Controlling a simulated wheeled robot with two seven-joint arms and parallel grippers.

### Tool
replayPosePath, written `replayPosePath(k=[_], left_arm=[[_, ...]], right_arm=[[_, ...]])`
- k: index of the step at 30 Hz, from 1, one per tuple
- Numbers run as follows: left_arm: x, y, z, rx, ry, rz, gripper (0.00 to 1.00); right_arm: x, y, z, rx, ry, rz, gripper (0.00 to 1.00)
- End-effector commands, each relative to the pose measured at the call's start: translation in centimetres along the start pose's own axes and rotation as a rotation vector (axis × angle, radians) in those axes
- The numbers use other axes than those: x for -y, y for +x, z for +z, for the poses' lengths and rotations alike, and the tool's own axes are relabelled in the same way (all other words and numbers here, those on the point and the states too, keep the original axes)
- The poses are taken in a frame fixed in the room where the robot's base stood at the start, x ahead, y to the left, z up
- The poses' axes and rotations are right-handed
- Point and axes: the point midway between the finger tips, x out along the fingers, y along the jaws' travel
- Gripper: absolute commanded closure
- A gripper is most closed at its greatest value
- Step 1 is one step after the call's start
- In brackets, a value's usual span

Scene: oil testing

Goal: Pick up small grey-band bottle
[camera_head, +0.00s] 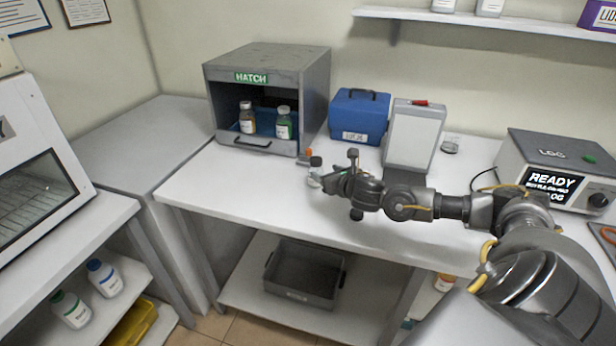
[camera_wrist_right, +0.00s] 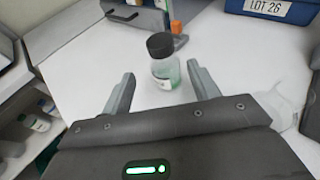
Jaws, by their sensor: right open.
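A small clear bottle with a black cap and greenish contents (camera_wrist_right: 163,72) stands upright on the white table. In the head view the bottle (camera_head: 313,181) is just left of my right gripper (camera_head: 338,184), which partly covers it. The right gripper is open and empty, and its fingers (camera_wrist_right: 161,92) point at the bottle from either side in the wrist view. My left gripper is not in view.
A blue case (camera_head: 358,117), a grey-framed white panel (camera_head: 414,139) and a READY device (camera_head: 560,170) stand behind. The table's front left is clear.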

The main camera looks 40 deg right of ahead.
Motion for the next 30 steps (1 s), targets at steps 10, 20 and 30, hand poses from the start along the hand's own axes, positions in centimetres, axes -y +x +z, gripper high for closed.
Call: replayPosePath(k=[10, 20, 30], left_arm=[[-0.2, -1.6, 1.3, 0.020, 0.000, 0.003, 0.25], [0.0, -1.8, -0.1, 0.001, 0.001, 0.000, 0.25], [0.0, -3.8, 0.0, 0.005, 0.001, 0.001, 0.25]], right_arm=[[0.0, 4.2, 0.3, 0.000, 0.006, -0.003, 0.40], [0.0, 5.7, 0.1, -0.001, 0.004, 0.000, 0.40], [0.2, 9.6, 0.2, -0.002, 0.006, -0.002, 0.40]])
